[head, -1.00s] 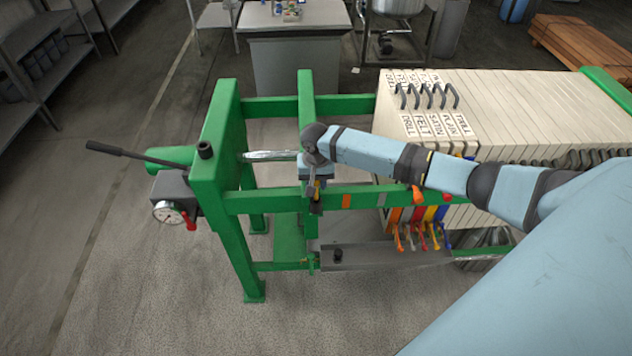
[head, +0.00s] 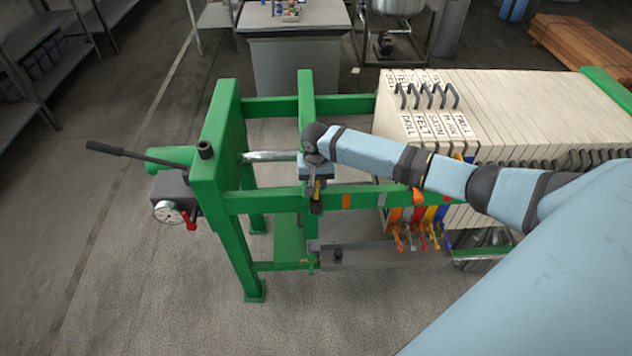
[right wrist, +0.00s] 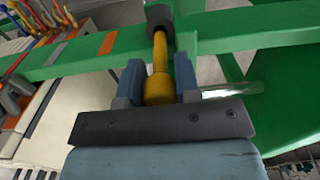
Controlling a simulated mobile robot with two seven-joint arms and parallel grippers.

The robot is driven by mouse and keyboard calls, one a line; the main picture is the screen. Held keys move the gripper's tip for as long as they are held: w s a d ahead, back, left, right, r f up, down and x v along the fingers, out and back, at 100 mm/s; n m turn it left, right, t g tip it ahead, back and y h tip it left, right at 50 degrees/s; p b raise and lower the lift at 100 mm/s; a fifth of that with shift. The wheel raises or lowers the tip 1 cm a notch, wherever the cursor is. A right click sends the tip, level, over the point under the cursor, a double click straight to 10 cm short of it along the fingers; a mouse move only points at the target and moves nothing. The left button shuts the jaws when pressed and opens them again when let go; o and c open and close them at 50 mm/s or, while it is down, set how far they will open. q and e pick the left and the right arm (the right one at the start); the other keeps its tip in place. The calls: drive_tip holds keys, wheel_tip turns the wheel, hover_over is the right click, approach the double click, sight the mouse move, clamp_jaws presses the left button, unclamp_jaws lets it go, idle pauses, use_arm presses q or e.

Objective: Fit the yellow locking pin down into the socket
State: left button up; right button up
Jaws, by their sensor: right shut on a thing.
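The yellow locking pin (right wrist: 158,70) is between the two fingers of my right gripper (right wrist: 158,84), which is shut on its thicker end. The pin's thinner end points at the dark grey round socket (right wrist: 161,16) and meets its mouth in the right wrist view. How deep it sits cannot be told. In the head view my right gripper (head: 316,184) points down just above the socket (head: 316,208), at the green side rail. A little yellow of the pin shows between the fingers there. My left gripper is not in view.
The green press frame (head: 212,150) and its rail (head: 265,200) surround the spot. A shiny rod (head: 270,156) runs behind the gripper. A stack of pale plates (head: 510,115) and several coloured hoses (head: 420,222) lie to the right. A grey trough (head: 385,256) is below.

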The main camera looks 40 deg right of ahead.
drive_tip(key=shift+f, duration=0.45)
drive_tip(key=shift+f, duration=0.4)
drive_tip(key=shift+f+b, duration=0.3)
drive_tip(key=o, duration=1)
wheel_tip(320, 180, up, 14)
drive_tip(key=shift+f+b, duration=0.1)
drive_tip(key=shift+b, duration=0.75)
